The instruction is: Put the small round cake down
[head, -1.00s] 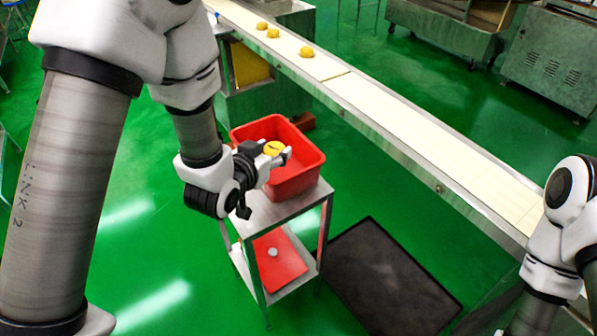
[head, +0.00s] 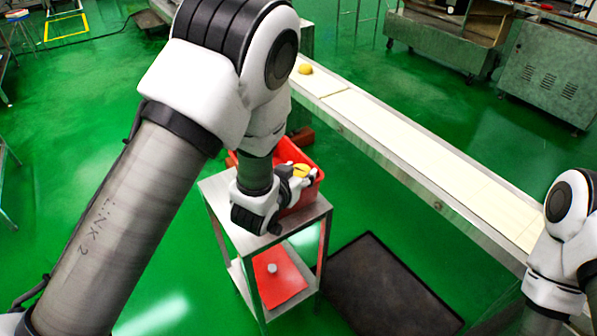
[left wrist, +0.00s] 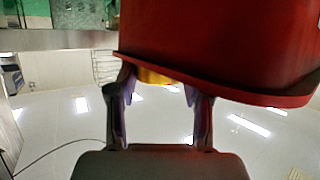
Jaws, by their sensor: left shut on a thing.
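The small round yellow cake (head: 301,170) is held in my left gripper (head: 301,174), over the red crate (head: 290,152) in the head view. The arm and wrist hide much of the crate and part of the gripper. In the left wrist view the two fingers stand on either side of the yellow cake (left wrist: 150,76), which is partly hidden by the red crate wall (left wrist: 215,45). I cannot tell whether the cake touches the crate. My right gripper is out of view; only part of the right arm shows.
The crate stands on a metal cart (head: 222,205) with a red tray (head: 277,277) on its lower shelf. A long conveyor (head: 400,145) runs behind, with another yellow cake (head: 305,68) on it. A dark mat (head: 385,290) lies on the green floor.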

